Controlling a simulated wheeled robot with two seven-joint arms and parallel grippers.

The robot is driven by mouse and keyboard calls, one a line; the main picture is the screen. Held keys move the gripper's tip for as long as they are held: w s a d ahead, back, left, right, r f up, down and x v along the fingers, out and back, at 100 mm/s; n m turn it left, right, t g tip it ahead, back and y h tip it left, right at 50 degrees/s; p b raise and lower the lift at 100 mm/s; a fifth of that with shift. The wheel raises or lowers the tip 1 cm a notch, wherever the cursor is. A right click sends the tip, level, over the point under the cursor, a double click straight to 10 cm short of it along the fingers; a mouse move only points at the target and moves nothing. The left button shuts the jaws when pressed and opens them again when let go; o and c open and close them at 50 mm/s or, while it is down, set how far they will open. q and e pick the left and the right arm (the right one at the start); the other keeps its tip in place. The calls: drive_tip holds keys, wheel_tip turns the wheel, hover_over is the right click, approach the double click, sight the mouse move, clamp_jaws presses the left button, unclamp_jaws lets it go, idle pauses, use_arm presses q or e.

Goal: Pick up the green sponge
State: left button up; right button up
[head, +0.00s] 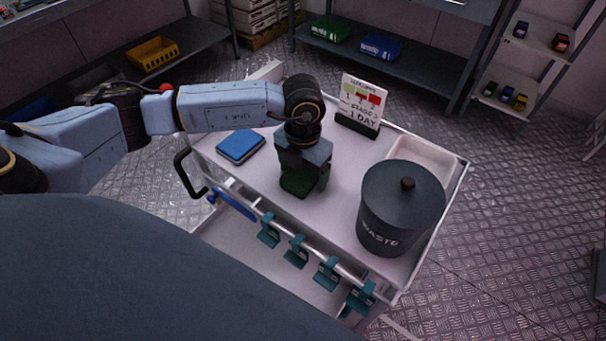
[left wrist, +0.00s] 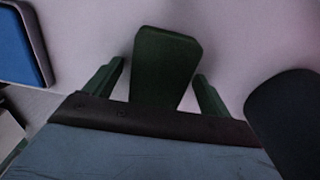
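The green sponge (left wrist: 166,62) is a dark green rounded block on the white cart top in the left wrist view. It lies between the two fingers of my left gripper (left wrist: 162,84), with a visible gap at the left finger and a narrower one at the right. The fingers look open; I cannot tell whether either touches it. In the head view my left gripper (head: 304,170) points down over the cart, and the sponge (head: 297,186) shows dark at its tips, partly hidden. My right gripper is not in view.
A blue sponge or pad (head: 241,146) lies left of the gripper on the cart (head: 335,205). A dark waste bin (head: 400,215) stands to the right, with a white tray (head: 425,158) behind it. A sign (head: 361,103) stands at the back. Teal clips (head: 296,251) hang on the front rail.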

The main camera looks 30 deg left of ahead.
sight(303, 171)
use_arm(q)
drive_tip(key=c, duration=1)
wheel_tip(303, 171, up, 10)
drive_tip(key=p, duration=0.1)
drive_tip(key=o, duration=0.5)
drive_tip(key=shift+c, duration=0.2)
drive_tip(key=c, duration=0.3)
